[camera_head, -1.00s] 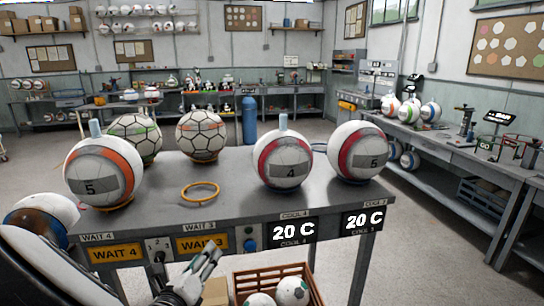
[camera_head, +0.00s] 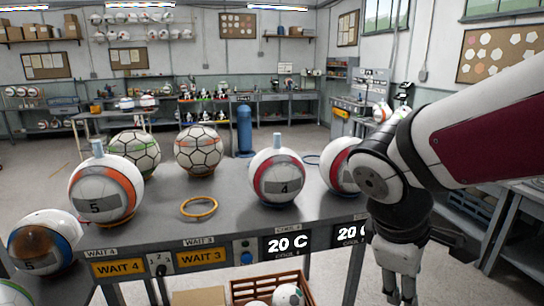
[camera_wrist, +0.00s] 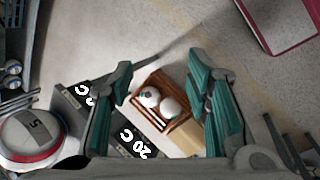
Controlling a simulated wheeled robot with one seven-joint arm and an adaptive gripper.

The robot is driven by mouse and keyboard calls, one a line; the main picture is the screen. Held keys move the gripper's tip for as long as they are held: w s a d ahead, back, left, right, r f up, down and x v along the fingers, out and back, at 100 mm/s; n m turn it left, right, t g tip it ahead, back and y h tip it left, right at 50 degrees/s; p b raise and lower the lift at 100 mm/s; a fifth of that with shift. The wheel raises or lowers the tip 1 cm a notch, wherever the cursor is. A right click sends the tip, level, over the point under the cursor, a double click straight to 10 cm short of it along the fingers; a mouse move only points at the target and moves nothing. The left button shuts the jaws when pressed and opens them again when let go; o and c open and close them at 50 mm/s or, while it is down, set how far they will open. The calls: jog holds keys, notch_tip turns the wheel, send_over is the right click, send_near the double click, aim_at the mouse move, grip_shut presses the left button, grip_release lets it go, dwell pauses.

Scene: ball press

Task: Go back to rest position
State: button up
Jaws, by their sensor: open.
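My gripper (camera_head: 402,285) hangs pointing down at the right of the head view, in front of the table's right end. Its fingers are apart and nothing is between them. In the wrist view my gripper (camera_wrist: 165,95) shows two teal-padded fingers spread wide. Beyond them, on the floor, is a brown crate (camera_wrist: 179,80) with white balls in it. My arm covers part of the right red-striped ball (camera_head: 340,166) and part of the right 20 C sign (camera_head: 347,233).
The grey table (camera_head: 240,205) carries several balls, including an orange-striped one (camera_head: 104,190) and a red-striped one (camera_head: 277,177). An orange ring (camera_head: 198,207) lies empty between them. The crate (camera_head: 240,291) stands in front of the table. A workbench (camera_head: 515,215) is at the right.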

jog(key=s+a+r+m+t+y+p, duration=0.1)
jog(key=s+r+m+y, duration=0.3)
jog(key=s+m, duration=0.6)
jog(key=shift+s+a+r+t+p, duration=0.4)
jog(key=shift+s+r+t+p, duration=0.25)
jog(key=shift+s, duration=0.4)
